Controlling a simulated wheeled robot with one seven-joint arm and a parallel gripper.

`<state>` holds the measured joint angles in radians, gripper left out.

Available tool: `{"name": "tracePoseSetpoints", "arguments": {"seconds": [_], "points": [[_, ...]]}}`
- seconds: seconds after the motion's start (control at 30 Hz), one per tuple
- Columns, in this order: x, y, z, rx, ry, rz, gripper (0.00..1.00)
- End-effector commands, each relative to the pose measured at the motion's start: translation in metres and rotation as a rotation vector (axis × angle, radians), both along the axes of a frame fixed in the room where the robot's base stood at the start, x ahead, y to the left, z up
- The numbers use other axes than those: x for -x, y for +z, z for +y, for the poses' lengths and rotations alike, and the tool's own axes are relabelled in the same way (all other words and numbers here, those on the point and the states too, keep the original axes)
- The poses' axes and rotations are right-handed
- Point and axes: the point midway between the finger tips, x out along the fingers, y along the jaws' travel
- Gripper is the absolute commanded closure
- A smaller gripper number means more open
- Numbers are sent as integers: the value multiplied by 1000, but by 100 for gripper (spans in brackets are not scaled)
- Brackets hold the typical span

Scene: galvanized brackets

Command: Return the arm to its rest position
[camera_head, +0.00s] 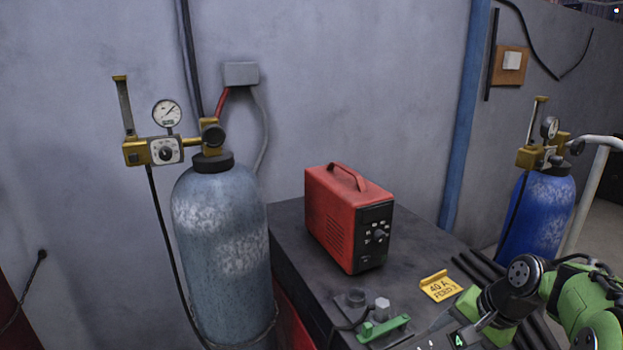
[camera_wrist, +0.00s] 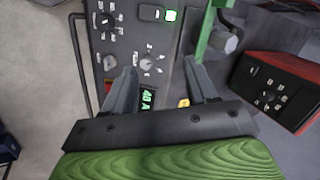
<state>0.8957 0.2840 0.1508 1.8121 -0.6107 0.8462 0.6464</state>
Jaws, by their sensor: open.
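My green and black arm enters the head view from the right, with my gripper (camera_head: 480,312) low at the front of the dark bench. In the wrist view my gripper (camera_wrist: 163,80) is open, its two grey fingers apart with nothing held between them. It is over a grey control panel (camera_wrist: 122,40) with several knobs, a green lit button and a green display reading 40 A. The fingertips' distance from the panel is hard to tell.
A red power unit (camera_head: 335,215) stands on the dark bench (camera_head: 290,235). A grey-blue cylinder (camera_head: 220,250) stands left, a blue cylinder (camera_head: 540,215) right.

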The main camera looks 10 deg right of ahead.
Motion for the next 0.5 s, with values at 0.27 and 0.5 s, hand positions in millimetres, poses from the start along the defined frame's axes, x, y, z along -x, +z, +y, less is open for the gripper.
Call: {"name": "tracePoseSetpoints", "arguments": {"seconds": [0.27,0.5], "points": [[92,32,139,395,456,-87,42],[179,14,167,574,719,-206,42]]}}
